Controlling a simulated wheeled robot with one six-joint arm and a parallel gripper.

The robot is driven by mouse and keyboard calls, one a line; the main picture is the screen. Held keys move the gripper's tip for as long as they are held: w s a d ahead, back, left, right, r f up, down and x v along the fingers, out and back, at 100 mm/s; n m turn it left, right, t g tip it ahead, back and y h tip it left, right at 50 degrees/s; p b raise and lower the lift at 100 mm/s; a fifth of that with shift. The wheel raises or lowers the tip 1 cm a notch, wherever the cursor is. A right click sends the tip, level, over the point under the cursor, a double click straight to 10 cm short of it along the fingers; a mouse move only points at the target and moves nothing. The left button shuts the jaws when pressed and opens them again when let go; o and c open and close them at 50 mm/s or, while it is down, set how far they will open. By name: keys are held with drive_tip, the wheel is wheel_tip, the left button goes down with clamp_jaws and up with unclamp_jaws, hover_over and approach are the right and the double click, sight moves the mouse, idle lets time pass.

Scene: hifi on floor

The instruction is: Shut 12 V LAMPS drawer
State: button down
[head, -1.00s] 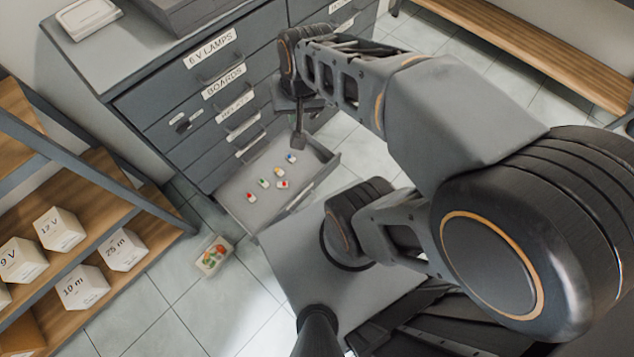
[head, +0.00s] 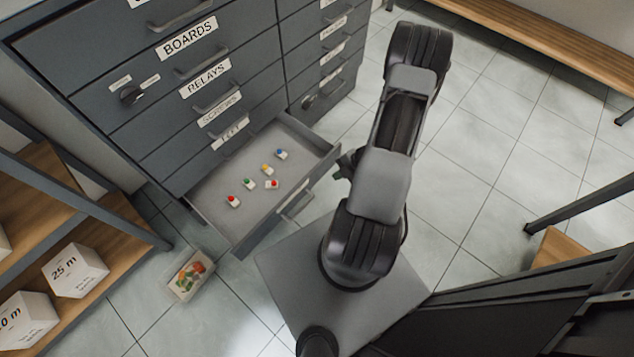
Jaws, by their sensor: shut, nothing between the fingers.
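One drawer (head: 215,203) stands open at the bottom of the left grey cabinet. Several small white pieces with red, green, yellow and blue tops (head: 249,184) lie in it. A handle and a pale label (head: 297,204) are on its front, but I cannot read the label from this angle. My gripper (head: 346,163) shows only as a small dark part beside my folded arm, just right of the drawer's front right corner. It is shut and holds nothing. The arm hides most of it, and I cannot tell whether it touches the drawer.
The closed drawers above carry labels such as BOARDS (head: 188,39) and RELAYS (head: 205,78). A small tray of coloured pieces (head: 189,275) lies on the floor left of the open drawer. A shelf with white boxes (head: 75,270) stands at left. Tiled floor at right is clear.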

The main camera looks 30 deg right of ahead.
drive_tip(key=b, duration=0.5)
approach(306, 183)
wheel_tip(306, 183, down, 5)
drive_tip(key=s+a, duration=0.2)
drive_tip(key=shift+w+a+r+m+b, duration=0.1)
drive_tip(key=shift+w+a+b, duration=0.15)
drive_tip(key=shift+w, duration=0.35)
drive_tip(key=shift+w+a+r+m+b, duration=0.1)
drive_tip(key=shift+w+a+b, duration=0.1)
drive_tip(key=shift+w, duration=0.4)
drive_tip(key=shift+w+a+r+m+b, duration=0.1)
drive_tip(key=shift+w+b, duration=0.15)
drive_tip(key=shift+w, duration=0.35)
drive_tip(key=shift+w, duration=0.15)
